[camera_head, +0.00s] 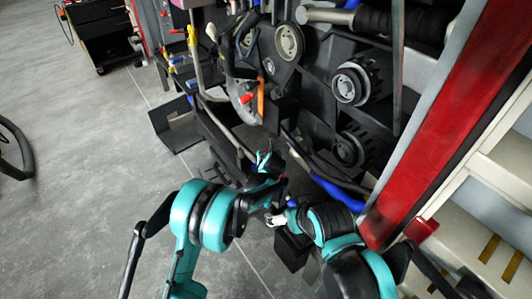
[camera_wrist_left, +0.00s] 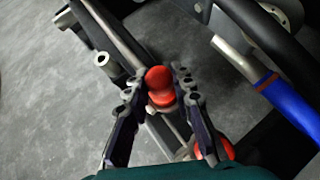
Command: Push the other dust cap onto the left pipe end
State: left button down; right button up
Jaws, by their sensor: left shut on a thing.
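In the left wrist view, a red dust cap (camera_wrist_left: 160,84) is gripped between the two fingertips of my left gripper (camera_wrist_left: 162,92). A grey pipe end (camera_wrist_left: 104,62), open and uncapped, shows to the left of the fingers, apart from the cap. A second red rounded thing (camera_wrist_left: 218,150) is partly hidden at the bottom; I cannot tell what it sits on. In the head view, my left gripper (camera_head: 275,187) is small and dark below the machinery. My right gripper (camera_head: 274,218) is close beneath it, and its fingers are too unclear to read.
Dark machinery with round pulleys (camera_head: 289,42) fills the back. A blue sleeve (camera_head: 338,193) on a pipe lies right of the grippers; it also shows in the left wrist view (camera_wrist_left: 292,110). A red and cream body panel (camera_head: 450,130) stands at right.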

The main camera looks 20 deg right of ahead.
pick_arm(q)
jog(key=shift+f, duration=0.7)
dwell(0.4)
jog(key=c, duration=0.8)
grip_release()
